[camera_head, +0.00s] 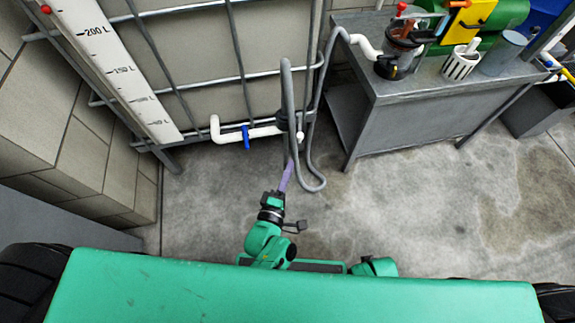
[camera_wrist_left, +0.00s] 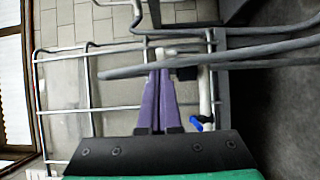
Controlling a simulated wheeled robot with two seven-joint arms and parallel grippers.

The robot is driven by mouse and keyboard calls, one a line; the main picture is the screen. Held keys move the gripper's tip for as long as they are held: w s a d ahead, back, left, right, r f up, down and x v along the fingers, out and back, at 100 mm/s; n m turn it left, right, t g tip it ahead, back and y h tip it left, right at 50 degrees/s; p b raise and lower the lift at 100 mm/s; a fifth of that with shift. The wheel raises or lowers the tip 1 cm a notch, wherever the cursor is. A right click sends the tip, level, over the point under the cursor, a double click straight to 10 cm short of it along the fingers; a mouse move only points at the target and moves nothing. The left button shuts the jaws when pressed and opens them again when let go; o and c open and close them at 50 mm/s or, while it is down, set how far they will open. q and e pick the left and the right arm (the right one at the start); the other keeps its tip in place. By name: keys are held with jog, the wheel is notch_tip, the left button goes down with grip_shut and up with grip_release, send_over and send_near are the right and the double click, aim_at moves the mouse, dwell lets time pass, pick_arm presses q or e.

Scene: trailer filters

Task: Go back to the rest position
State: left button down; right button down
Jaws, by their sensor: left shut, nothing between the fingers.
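My left gripper (camera_head: 289,163) has purple fingers and points away from me toward the caged tank, near the hanging grey hose (camera_head: 287,100). In the left wrist view the two fingers (camera_wrist_left: 159,72) lie together, shut, with nothing between them. The hose (camera_wrist_left: 130,71) crosses just beyond their tips there; I cannot tell whether it touches them. My right gripper is not in view.
The tank's metal cage (camera_head: 238,45) carries a white pipe (camera_head: 262,132) with a blue valve handle (camera_head: 246,137). A grey metal table (camera_head: 420,125) at the right holds a clear-bowled filter (camera_head: 403,47) and a white slotted cup (camera_head: 460,64). Concrete floor (camera_head: 440,215) is open at the right.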

pick_arm(q)
jog(key=shift+f, duration=0.1)
